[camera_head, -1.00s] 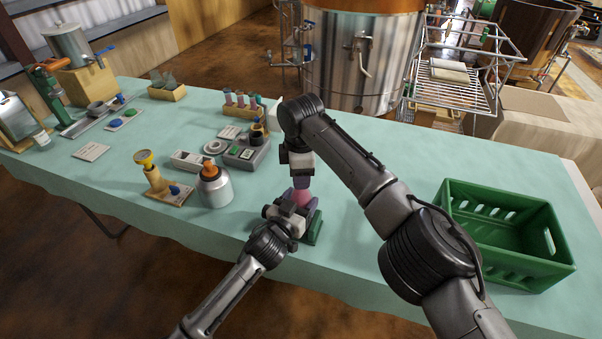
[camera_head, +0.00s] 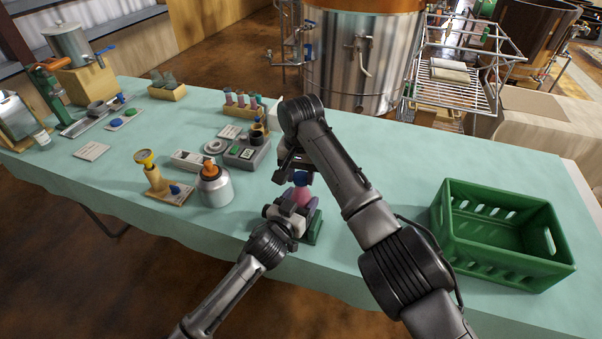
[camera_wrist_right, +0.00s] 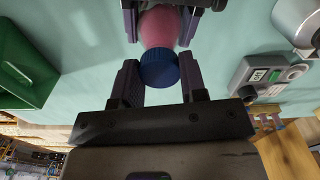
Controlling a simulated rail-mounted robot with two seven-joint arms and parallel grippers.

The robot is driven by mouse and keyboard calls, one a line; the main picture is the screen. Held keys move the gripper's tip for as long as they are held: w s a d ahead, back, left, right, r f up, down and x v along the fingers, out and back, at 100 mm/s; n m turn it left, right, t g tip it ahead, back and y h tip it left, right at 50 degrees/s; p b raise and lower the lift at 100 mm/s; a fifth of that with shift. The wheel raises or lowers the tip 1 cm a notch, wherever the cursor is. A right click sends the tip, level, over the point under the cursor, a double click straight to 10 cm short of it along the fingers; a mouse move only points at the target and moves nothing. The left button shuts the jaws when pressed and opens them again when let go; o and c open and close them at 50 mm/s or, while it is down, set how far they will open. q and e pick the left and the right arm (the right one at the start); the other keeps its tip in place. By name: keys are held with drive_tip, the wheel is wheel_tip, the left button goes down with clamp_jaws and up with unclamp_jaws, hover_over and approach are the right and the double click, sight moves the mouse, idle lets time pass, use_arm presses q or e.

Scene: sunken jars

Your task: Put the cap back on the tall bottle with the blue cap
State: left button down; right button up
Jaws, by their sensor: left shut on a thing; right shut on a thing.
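A pink bottle (camera_head: 301,196) stands near the table's front edge, with its lower part hidden by my left gripper. My left gripper (camera_head: 291,207) is shut on it from the front. A blue cap (camera_head: 300,178) is at the bottle's top, under my right gripper (camera_head: 299,168). In the right wrist view, the ribbed blue cap (camera_wrist_right: 159,69) lies between the fingers of my right gripper (camera_wrist_right: 160,85), which is shut on it. The pink bottle (camera_wrist_right: 159,27) meets the cap there, between the left gripper's fingers. I cannot tell whether the cap is fully seated.
A dark green block (camera_head: 315,228) is beside the bottle. A green crate (camera_head: 505,270) stands at the right. Table is clear between bottle and crate.

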drive_tip(key=o, duration=1.1)
wheel_tip(320, 180, up, 12)
idle(0.4)
use_arm(q)
drive_tip(key=shift+c, duration=0.7)
unclamp_jaws()
drive_tip(key=p+v, duration=0.4)
drive_tip(key=v, duration=1)
use_arm(e)
drive_tip(key=shift+r, duration=2.05)
